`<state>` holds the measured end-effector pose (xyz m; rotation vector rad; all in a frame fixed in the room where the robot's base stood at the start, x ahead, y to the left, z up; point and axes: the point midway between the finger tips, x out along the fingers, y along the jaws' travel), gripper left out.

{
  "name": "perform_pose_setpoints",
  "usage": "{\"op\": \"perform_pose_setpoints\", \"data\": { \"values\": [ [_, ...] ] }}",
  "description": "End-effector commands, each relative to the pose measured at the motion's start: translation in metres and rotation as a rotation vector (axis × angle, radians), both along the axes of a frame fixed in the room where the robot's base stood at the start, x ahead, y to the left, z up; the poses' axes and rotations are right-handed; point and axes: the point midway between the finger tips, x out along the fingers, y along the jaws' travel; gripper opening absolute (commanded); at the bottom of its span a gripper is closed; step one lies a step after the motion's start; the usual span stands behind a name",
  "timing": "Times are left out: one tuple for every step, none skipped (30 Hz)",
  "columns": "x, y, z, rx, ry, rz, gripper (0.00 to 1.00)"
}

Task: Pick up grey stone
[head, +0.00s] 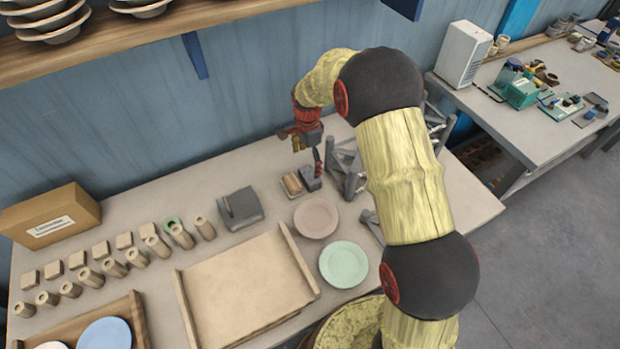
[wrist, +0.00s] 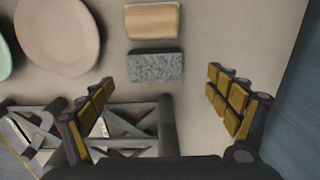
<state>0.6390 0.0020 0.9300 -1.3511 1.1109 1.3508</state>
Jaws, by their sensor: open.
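The grey stone (wrist: 155,66) is a speckled grey block lying flat on the table beside a wooden block (wrist: 152,21). In the head view the grey stone (head: 311,181) sits just below my gripper (head: 308,157), partly covered by a finger. In the wrist view my gripper (wrist: 160,84) is open, one finger at each side of the picture. The stone lies in the gap between them, towards the upper part of the picture, and no finger appears to touch it. Nothing is held.
A pink plate (head: 316,218) and a green plate (head: 343,264) lie nearby. A grey metal frame (head: 346,170) stands close right of the stone. A dark grey box (head: 240,208) and an empty wooden tray (head: 245,285) are to the left. The blue wall (head: 150,110) is behind.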

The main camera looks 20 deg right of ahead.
Motion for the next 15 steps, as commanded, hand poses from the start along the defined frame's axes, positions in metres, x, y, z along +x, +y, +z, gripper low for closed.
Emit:
{"op": "perform_pose_setpoints", "data": {
  "values": [
    [-0.001, 0.0, -0.007, 0.0, 0.002, -0.001, 0.89],
    [-0.001, 0.0, -0.011, 0.001, 0.002, -0.001, 0.89],
    [-0.001, 0.0, -0.015, 0.0, 0.003, 0.0, 0.89],
    [-0.001, 0.0, -0.017, 0.0, 0.002, 0.0, 0.89],
    [-0.001, -0.001, -0.019, 0.0, 0.002, 0.0, 0.89],
    [-0.001, -0.001, -0.022, 0.0, 0.001, 0.0, 0.89],
    [-0.002, -0.001, -0.023, 0.0, 0.0, 0.0, 0.89],
    [-0.002, -0.001, -0.025, 0.0, 0.0, 0.001, 0.89],
    [-0.003, -0.002, -0.028, 0.0, 0.001, 0.001, 0.89],
    [-0.004, -0.002, -0.032, 0.0, 0.002, 0.001, 0.89],
    [-0.005, -0.003, -0.036, 0.0, 0.003, 0.001, 0.89],
    [-0.007, -0.004, -0.042, 0.0, 0.004, 0.001, 0.89],
    [-0.008, -0.004, -0.046, 0.0, 0.004, 0.001, 0.89],
    [-0.009, -0.005, -0.051, 0.0, 0.003, 0.001, 0.89],
    [-0.009, -0.005, -0.057, 0.0, 0.004, 0.001, 0.89]
  ]
}}
